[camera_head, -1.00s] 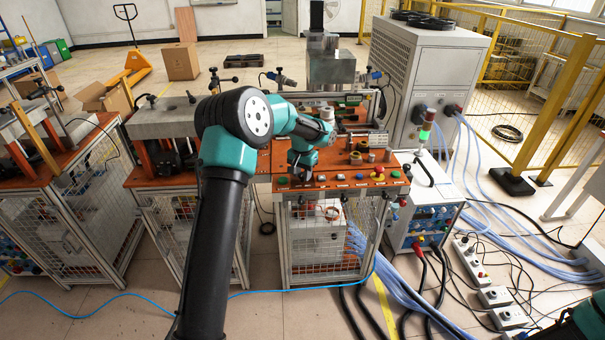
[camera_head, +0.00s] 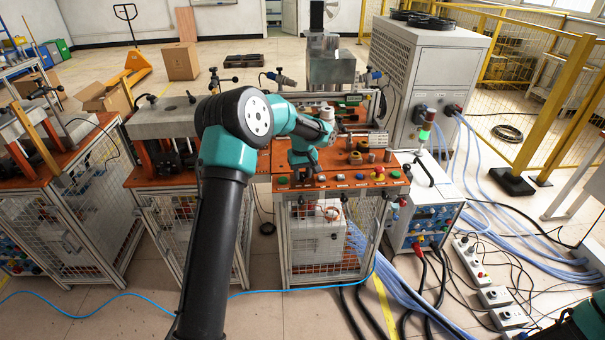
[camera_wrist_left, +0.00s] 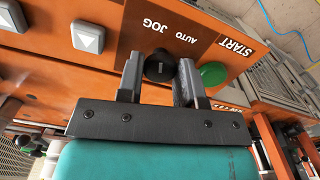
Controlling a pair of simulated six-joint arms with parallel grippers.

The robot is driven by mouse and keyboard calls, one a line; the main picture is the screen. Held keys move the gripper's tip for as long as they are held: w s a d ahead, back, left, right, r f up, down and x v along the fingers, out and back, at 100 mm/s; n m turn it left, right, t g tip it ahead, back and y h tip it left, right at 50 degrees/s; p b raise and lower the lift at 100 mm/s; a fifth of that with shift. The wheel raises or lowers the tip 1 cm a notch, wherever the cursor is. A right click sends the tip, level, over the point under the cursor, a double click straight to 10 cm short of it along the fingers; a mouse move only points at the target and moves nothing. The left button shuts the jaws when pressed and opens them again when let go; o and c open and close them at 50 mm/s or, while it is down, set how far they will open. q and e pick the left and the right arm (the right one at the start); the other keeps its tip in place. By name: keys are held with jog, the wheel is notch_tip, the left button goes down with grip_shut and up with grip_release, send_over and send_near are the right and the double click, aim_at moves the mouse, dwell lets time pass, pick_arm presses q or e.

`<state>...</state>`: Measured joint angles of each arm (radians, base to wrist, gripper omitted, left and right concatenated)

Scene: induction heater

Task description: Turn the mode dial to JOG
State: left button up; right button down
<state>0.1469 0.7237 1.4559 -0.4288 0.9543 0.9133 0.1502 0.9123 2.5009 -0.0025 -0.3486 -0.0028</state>
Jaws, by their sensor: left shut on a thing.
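The mode dial (camera_wrist_left: 159,67) is a small black knob with a short pale mark on its face, on the orange panel (camera_wrist_left: 118,55). The labels JOG (camera_wrist_left: 158,26) and AUTO (camera_wrist_left: 186,38) are printed above it in the left wrist view. My left gripper (camera_wrist_left: 160,72) is shut on the dial, one grey finger on each side. The mark runs roughly up and down in that view; which label it points to is hard to tell. In the head view my left gripper (camera_head: 318,176) is at the front panel, and the dial is too small to make out. My right gripper is out of view.
A green START button (camera_wrist_left: 212,73) sits close beside the right finger. A white arrow button (camera_wrist_left: 88,37) is to the left. In the head view, a red button (camera_head: 379,171) and other coloured buttons line the panel's front edge. A blue-fronted power unit (camera_head: 432,222) stands to the right.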

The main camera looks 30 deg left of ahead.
aim_at(302, 175)
pick_arm(q)
jog(key=shift+n, duration=1.1)
jog(key=o, duration=0.9)
jog(key=shift+r, duration=0.1)
notch_tip(302, 175, up, 17)
jog(key=shift+r, duration=0.15)
